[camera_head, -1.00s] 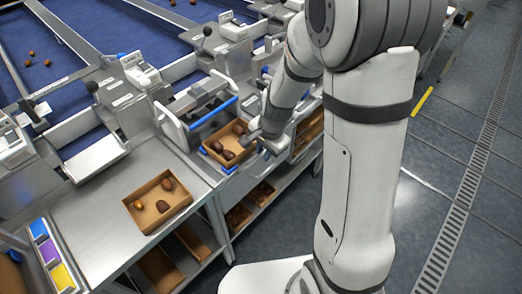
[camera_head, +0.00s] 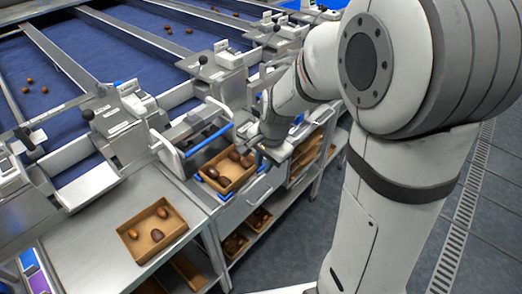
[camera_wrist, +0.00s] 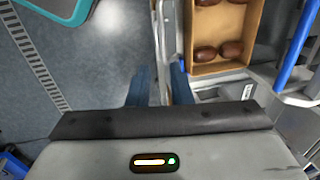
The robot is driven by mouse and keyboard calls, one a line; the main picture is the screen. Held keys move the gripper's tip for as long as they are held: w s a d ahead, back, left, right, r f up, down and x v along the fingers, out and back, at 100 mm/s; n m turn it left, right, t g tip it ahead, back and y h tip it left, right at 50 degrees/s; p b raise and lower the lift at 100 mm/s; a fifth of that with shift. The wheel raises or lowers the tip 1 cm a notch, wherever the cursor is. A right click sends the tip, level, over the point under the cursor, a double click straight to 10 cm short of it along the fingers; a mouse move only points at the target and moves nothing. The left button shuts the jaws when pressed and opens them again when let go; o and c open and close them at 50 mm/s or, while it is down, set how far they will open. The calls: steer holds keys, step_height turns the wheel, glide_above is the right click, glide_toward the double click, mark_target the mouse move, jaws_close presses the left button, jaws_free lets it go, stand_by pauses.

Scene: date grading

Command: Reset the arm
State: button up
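My gripper (camera_head: 264,160) is just right of a cardboard box of dates (camera_head: 222,184) on the bench in the head view. In the wrist view my gripper's two blue fingers (camera_wrist: 161,84) stand apart with nothing held between them. The bench edge shows below and between them. The same box (camera_wrist: 222,68) is to the upper right there, with several brown dates (camera_wrist: 207,53) in it. My arm reaches from the right of the head view and bends down to the gripper.
A second cardboard box (camera_head: 135,245) with a few dates sits on the steel bench at lower left. A blue handle bar (camera_head: 207,141) stands behind the first box. More boxes (camera_head: 258,219) lie on the shelf below. Open floor (camera_wrist: 90,60) shows left of the fingers.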

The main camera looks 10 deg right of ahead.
steer(key=s+d+r+n, duration=0.2)
steer(key=s+r+n, duration=0.3)
steer(key=s, duration=0.2)
steer(key=s+d+r+n+t+h, duration=0.1)
steer(key=s+d+r+n, duration=0.2)
steer(key=s+r+n, duration=0.2)
steer(key=s, duration=0.3)
steer(key=shift+s+d+r, duration=0.15)
steer(key=shift+d+r, duration=0.1)
steer(key=shift+d, duration=0.1)
